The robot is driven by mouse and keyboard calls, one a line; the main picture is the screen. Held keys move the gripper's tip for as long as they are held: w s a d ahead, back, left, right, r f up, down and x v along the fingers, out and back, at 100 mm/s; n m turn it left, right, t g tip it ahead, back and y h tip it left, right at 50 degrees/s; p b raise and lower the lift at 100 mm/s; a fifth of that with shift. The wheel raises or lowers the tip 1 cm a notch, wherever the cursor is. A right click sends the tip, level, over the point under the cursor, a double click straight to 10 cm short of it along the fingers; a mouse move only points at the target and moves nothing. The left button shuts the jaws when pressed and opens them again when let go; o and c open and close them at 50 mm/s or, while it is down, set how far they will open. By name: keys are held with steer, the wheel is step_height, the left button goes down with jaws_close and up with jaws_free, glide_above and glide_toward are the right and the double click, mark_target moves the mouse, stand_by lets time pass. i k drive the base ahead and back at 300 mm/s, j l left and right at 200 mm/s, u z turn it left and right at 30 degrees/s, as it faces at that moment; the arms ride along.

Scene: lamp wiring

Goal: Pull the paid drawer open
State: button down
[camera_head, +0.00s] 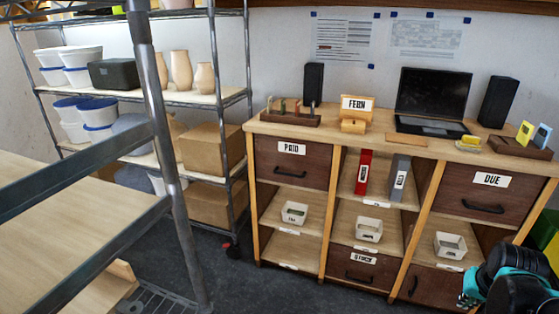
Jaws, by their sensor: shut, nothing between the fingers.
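The paid drawer (275,160) is a dark brown front at the upper left of the wooden cabinet. It carries a white PAID label (291,148) and a black bar handle (290,173). Its front sits flush in the frame, so it looks closed. My gripper (470,297), black and teal, shows at the bottom right corner, partly cut off by the picture edge. It is shut and empty, far to the right of the paid drawer and nearer to the camera. Nothing covers the drawer or its handle.
The cabinet also has a DUE drawer (487,190), a lower middle drawer (362,271) and open shelves with white bins (295,212). A laptop (432,97) stands on top. A metal shelf rack (215,110) stands left; a wooden bench (60,240) fills the lower left. Dark floor (270,285) lies between.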

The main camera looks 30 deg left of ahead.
mark_target(297, 162)
steer(key=u, duration=1.2)
